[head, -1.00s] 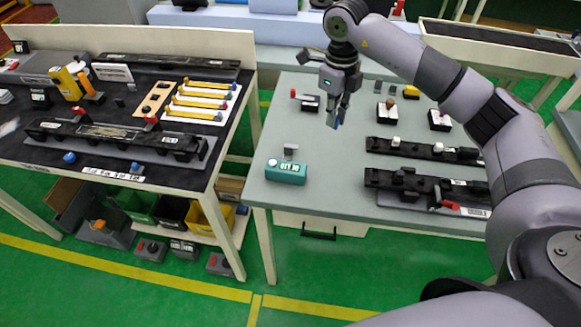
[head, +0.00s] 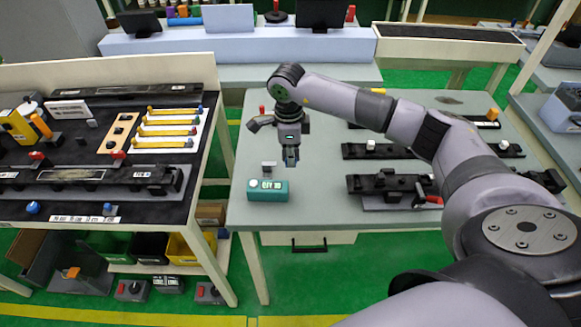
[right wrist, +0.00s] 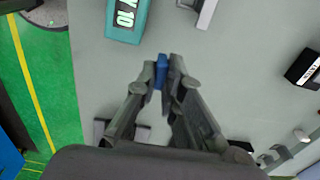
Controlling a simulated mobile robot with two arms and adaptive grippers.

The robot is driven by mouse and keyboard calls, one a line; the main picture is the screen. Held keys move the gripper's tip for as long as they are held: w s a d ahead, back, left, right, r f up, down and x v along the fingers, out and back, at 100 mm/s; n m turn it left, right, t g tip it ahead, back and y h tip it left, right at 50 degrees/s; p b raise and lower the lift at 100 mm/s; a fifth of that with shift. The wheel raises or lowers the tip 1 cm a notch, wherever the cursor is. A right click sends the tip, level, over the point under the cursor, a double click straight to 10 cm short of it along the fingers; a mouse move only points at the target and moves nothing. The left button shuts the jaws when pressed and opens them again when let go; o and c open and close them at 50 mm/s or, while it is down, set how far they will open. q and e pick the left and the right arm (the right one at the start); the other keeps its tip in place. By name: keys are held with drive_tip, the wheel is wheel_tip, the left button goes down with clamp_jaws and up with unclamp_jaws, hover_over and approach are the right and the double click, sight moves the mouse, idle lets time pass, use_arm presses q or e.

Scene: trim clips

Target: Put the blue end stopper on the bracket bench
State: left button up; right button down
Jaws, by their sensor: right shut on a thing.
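My right gripper (head: 291,162) is above the grey bench (head: 320,205), up and to the right of a teal box with a display. In the right wrist view its fingers (right wrist: 162,72) are shut on a small blue piece, the blue end stopper (right wrist: 161,70), held at the fingertips. The stopper is mostly hidden by the fingers, and in the head view it cannot be made out clearly. The black-topped bench (head: 60,218) stands at the left, with blue knobs at its front edge. I cannot tell which bench is the bracket bench. My left gripper is not in view.
The teal box (head: 267,190) and a small grey block (head: 268,168) sit at the grey bench's left side. Black rail fixtures (head: 385,151) fill its right side. Yellow-ended strips (head: 168,132) lie on the left bench. A floor gap separates the benches. The grey bench's front middle is clear.

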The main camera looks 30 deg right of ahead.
sight(291, 181)
drive_tip(key=shift+f, duration=0.9)
wheel_tip(291, 181, down, 4)
drive_tip(key=shift+f+p, duration=0.15)
drive_tip(key=shift+p, duration=0.5)
drive_tip(key=shift+f, duration=0.1)
drive_tip(key=shift+f, duration=0.1)
drive_tip(key=shift+f+b, duration=0.15)
drive_tip(key=shift+b, duration=0.15)
drive_tip(key=c, duration=2)
unclamp_jaws()
